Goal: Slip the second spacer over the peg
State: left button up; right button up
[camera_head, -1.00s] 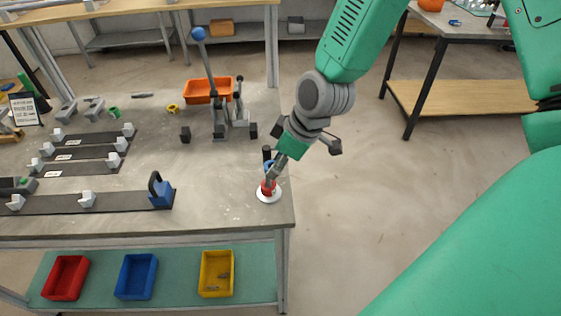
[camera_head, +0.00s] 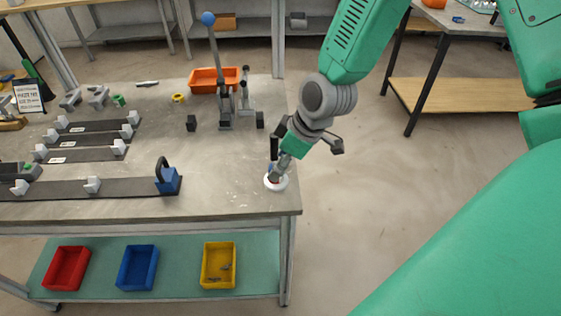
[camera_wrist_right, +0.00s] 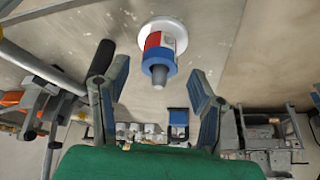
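A peg with a grey tip (camera_wrist_right: 161,78) stands on a round white base (camera_head: 276,183) near the table's right front corner. In the right wrist view, a red spacer (camera_wrist_right: 153,41) sits around the peg against the base, and a blue spacer (camera_wrist_right: 160,62) sits around it nearer the tip. My right gripper (camera_wrist_right: 155,95) is open, its two fingers apart on either side of the tip and clear of the blue spacer. In the head view, the right gripper (camera_head: 279,168) partly hides the peg and spacers. My left gripper is not in view.
A lever clamp (camera_head: 224,105) and an orange bin (camera_head: 205,80) stand behind the peg. Dark rails with grey blocks and a blue padlock-shaped part (camera_head: 168,181) lie to the left. Red, blue and yellow bins sit on the lower shelf (camera_head: 190,270). Open floor lies right.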

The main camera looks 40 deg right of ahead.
jog(key=shift+a, duration=0.15)
jog(key=shift+r, duration=0.35)
jog(key=v, duration=1.1)
jog(key=shift+s, duration=0.15)
jog(key=shift+d, duration=0.25)
